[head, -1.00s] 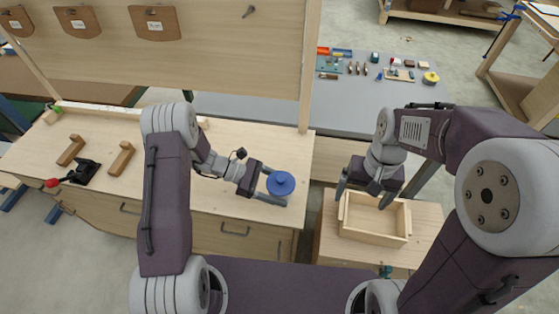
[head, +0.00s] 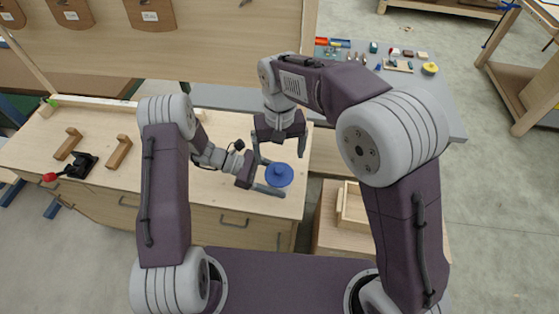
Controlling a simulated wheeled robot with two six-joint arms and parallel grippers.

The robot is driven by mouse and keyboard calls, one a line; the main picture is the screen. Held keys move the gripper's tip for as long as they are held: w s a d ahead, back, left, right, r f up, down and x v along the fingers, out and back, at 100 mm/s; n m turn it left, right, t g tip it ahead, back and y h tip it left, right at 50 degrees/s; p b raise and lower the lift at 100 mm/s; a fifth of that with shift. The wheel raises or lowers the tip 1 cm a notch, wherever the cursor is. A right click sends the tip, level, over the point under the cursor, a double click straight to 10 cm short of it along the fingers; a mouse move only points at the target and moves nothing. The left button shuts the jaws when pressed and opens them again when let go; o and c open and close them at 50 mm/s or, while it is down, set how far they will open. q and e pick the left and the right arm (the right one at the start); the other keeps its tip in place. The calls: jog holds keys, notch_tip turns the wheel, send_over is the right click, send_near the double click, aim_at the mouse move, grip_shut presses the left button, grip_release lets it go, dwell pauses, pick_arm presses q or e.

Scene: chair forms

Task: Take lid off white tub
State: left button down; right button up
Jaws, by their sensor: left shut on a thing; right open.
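A round blue lid (head: 279,175) with a small knob sits near the right front part of the wooden bench. The white tub is hidden beneath the lid from this angle. My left gripper (head: 272,178) comes in from the left, low, with its fingers on either side beneath the lid, shut on the tub. My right gripper (head: 280,157) points down just above and behind the lid. Its two fingers are spread wide and empty, and appear apart from the lid.
Wooden blocks and a black tool with a red knob (head: 72,167) lie on the bench's left. An open wooden box (head: 350,208) stands on a lower cabinet at right, partly behind my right arm. A grey table (head: 440,112) with small tools is behind.

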aim_at(279, 169)
notch_tip(279, 169, down, 8)
jog(key=shift+r, duration=0.1)
jog(key=c, duration=1.3)
jog(key=shift+r, duration=0.1)
jog(key=shift+c, duration=0.2)
jog(key=shift+r, duration=1)
jog(key=shift+r, duration=2)
